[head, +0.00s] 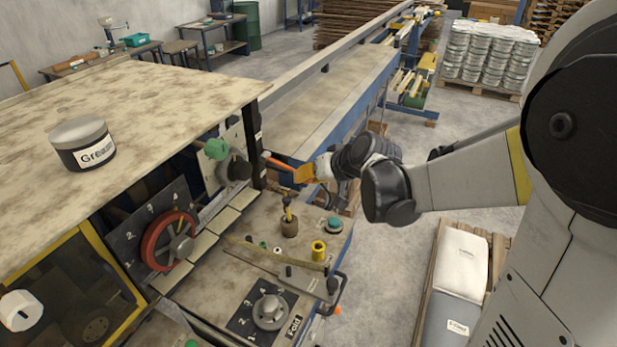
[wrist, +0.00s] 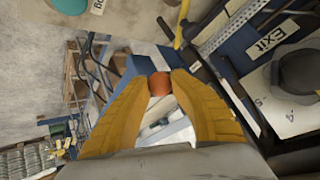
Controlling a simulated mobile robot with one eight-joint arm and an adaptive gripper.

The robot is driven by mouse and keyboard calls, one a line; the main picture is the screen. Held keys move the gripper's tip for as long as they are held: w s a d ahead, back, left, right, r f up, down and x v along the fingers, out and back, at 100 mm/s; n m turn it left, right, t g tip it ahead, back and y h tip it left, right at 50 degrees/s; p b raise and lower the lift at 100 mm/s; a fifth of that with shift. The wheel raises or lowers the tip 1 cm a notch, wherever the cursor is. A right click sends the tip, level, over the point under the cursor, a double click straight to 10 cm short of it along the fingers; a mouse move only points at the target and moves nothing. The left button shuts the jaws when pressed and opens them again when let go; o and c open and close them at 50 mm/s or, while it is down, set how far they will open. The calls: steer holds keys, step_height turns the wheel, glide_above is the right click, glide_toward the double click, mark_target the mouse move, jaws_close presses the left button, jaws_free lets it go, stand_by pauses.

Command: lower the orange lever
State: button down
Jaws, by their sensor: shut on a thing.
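The orange lever (head: 278,163) sticks out to the right from the upright panel at the machine's right edge in the head view. It slopes slightly down toward my gripper (head: 297,173). In the wrist view, its round orange end (wrist: 159,84) sits between the tips of my two yellow fingers (wrist: 160,92). The fingers are shut on this end, one on each side. The lever's shaft is mostly hidden behind the end in the wrist view.
A green knob (head: 216,149) and a red handwheel (head: 169,240) are left of the lever. Below stand a yellow cylinder (head: 318,251) and a grey dial (head: 270,311). A long blue-framed conveyor (head: 330,95) lies behind. Sacks (head: 461,262) on a pallet stand at lower right.

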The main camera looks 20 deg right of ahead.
steer(key=shift+f+b, duration=0.3)
steer(key=shift+f, duration=0.2)
steer(key=c, duration=1.4)
jaws_free()
steer(key=shift+a, duration=0.1)
steer(key=shift+c, duration=0.2)
steer(key=o, duration=0.4)
steer(key=shift+w, duration=0.15)
steer(key=shift+c, duration=0.2)
steer(key=shift+w+f, duration=0.1)
steer(key=shift+w, duration=0.05)
steer(key=v, duration=1.2)
